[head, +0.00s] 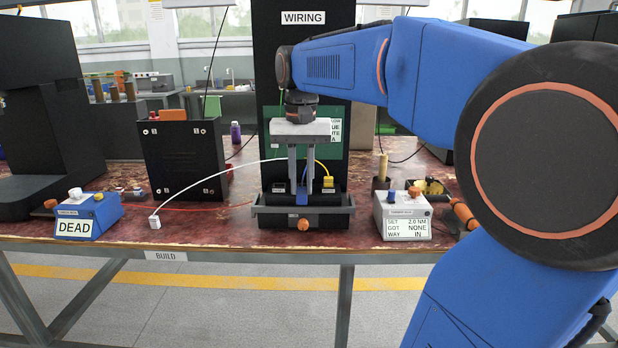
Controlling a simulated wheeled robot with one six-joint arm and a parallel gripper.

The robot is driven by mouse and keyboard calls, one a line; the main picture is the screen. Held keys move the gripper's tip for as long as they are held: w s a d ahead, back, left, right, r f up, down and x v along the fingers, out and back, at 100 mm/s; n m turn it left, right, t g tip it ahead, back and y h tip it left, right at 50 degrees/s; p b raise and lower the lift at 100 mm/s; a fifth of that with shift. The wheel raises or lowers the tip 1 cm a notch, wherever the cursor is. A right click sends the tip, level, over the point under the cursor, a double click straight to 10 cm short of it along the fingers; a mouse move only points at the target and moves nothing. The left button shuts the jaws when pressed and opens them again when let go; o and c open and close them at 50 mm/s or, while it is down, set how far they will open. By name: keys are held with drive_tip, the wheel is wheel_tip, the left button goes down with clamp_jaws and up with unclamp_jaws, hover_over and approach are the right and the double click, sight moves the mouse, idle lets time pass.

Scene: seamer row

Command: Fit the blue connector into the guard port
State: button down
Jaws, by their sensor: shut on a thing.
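My gripper (302,201) points straight down in front of the black wiring stand (303,40). Its two grey fingers are shut on the small blue connector (302,196), which shows between the fingertips. The connector is low, at the stand's black port block (338,199). I cannot tell whether it is inside a port or just in front of one. The fingers hide the middle of the block, and I cannot make out which port is the guard port. A yellow connector (328,182) with a yellow cable sits at the block, right of the fingers.
A white cable ends in a loose white connector (154,222) on the red table (200,236). A blue "DEAD" box (86,216) stands left, and a grey box (403,214) reading "SET 2.0 NM, GOT NONE, WAY IN" stands right.

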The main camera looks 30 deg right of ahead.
drive_tip(key=w+d, duration=0.2)
drive_tip(key=w, duration=0.2)
drive_tip(key=w+d, duration=0.3)
drive_tip(key=w, duration=0.1)
drive_tip(key=w+d, duration=0.3)
drive_tip(key=w, duration=0.1)
drive_tip(key=shift+w+d, duration=0.1)
drive_tip(key=shift+w, duration=0.05)
drive_tip(key=shift+f, duration=1.75)
drive_tip(key=shift+f, duration=0.1)
drive_tip(key=c, duration=1.6)
unclamp_jaws()
wheel_tip(320, 180, up, 12)
drive_tip(key=shift+r, duration=0.1)
